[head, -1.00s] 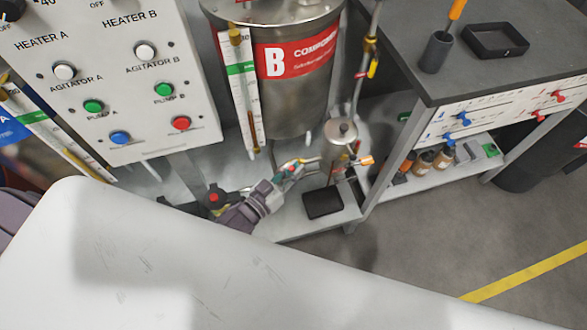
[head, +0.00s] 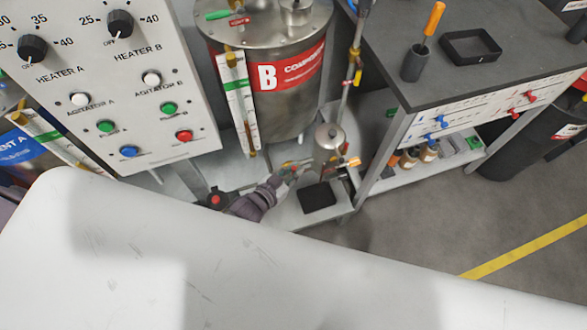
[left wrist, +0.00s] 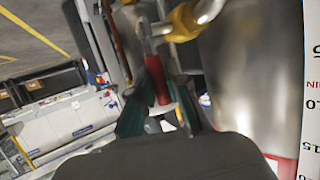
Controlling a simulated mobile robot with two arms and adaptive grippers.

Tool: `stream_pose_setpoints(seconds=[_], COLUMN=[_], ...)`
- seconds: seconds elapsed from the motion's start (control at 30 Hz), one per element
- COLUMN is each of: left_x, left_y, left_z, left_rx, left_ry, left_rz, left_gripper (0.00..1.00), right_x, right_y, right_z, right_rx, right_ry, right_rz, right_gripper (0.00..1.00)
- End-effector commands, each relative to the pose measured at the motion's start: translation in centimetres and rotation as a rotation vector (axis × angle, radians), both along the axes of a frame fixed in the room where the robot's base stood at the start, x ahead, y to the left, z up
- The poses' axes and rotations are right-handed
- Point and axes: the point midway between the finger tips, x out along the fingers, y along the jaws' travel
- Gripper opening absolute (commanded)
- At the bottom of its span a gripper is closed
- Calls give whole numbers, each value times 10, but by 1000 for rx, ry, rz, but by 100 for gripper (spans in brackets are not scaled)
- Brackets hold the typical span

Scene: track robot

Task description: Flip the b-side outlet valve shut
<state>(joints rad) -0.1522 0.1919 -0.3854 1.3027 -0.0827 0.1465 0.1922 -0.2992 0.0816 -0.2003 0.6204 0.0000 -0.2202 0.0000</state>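The steel tank marked B (head: 290,100) stands beside the control panel. My left gripper (head: 294,168) is low in front of it, near the small pipework at its foot; the valve there is too small to make out in the head view. In the left wrist view, a red lever (left wrist: 157,80) hangs below a brass-yellow fitting (left wrist: 186,20). The lever lies between the green-padded fingers of my left gripper (left wrist: 160,92). I cannot tell whether both pads touch it. My right gripper is not in view.
The control panel (head: 70,125) is at the left. A grey-topped bench (head: 400,25) is at the right. My white body fills the foreground.

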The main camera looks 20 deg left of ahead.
Motion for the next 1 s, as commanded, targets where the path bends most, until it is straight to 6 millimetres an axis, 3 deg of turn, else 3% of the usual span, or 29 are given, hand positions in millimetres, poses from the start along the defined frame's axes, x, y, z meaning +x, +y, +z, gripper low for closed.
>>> stream_pose_setpoints(seconds=[0.03,0.13,0.53,1.0], left_x=[0,0,-8,-87], left_y=[0,0,3,35], left_z=[0,0,2,32], left_rx=[0,0,-1,-1], left_ry=[-1,-1,2,1], left_rz=[0,0,1,-1], left_gripper=[26,40,40,40], right_x=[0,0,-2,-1], right_y=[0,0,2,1], right_z=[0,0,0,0], right_rx=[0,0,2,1], right_ry=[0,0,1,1], right_rz=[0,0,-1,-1], right_gripper=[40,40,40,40])
